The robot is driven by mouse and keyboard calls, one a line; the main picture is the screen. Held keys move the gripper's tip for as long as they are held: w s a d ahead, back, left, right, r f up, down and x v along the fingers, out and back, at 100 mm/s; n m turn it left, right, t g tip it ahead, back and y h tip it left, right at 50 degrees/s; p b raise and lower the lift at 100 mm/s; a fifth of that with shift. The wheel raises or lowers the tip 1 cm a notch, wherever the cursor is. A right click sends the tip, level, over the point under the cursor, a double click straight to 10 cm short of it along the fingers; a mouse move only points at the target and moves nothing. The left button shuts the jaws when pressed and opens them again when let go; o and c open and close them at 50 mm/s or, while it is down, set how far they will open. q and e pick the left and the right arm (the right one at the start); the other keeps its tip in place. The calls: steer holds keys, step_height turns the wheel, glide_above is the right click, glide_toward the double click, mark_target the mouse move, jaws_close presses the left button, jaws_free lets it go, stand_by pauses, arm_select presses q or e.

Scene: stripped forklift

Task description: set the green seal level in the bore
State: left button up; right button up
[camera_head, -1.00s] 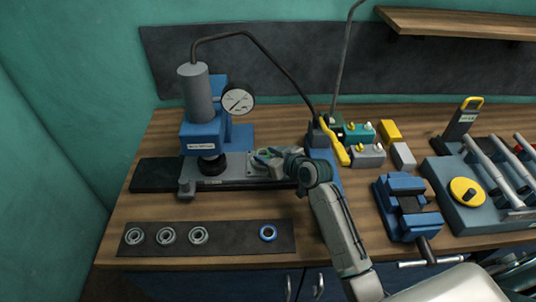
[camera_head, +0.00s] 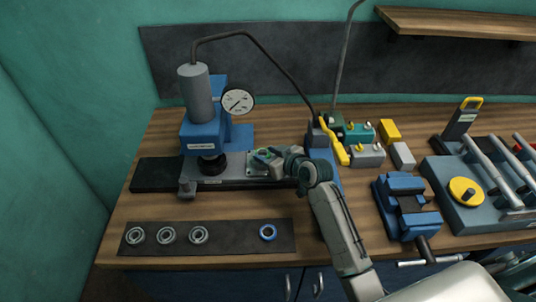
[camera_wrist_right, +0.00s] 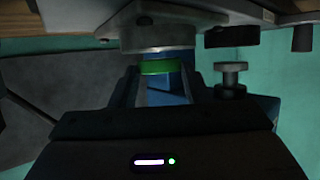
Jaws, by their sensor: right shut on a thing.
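My right gripper (camera_head: 264,155) is at the right end of the press bed in the head view, small and partly hidden by its own wrist. In the right wrist view its two fingers (camera_wrist_right: 160,88) are shut on the green seal (camera_wrist_right: 161,67), a short ring seen edge-on. A round grey housing (camera_wrist_right: 157,38) lies just beyond the seal in that view. The seal looks close to it and roughly parallel to its face. The bore's opening is hidden, and I cannot tell whether the seal touches it. My left gripper is not in view.
The blue press (camera_head: 203,130) with a dial gauge (camera_head: 238,101) stands left of the gripper. A dark mat (camera_head: 220,238) in front holds several rings. A yellow-handled lever (camera_head: 340,150), small blocks and a blue vise (camera_head: 406,207) stand to the right.

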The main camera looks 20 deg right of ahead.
steer(key=shift+f, duration=0.45)
stand_by(1.1)
steer(key=o, duration=1.6)
steer(key=shift+r, duration=0.1)
step_height(320, 180, up, 8)
steer(key=p, duration=0.6)
stand_by(0.4)
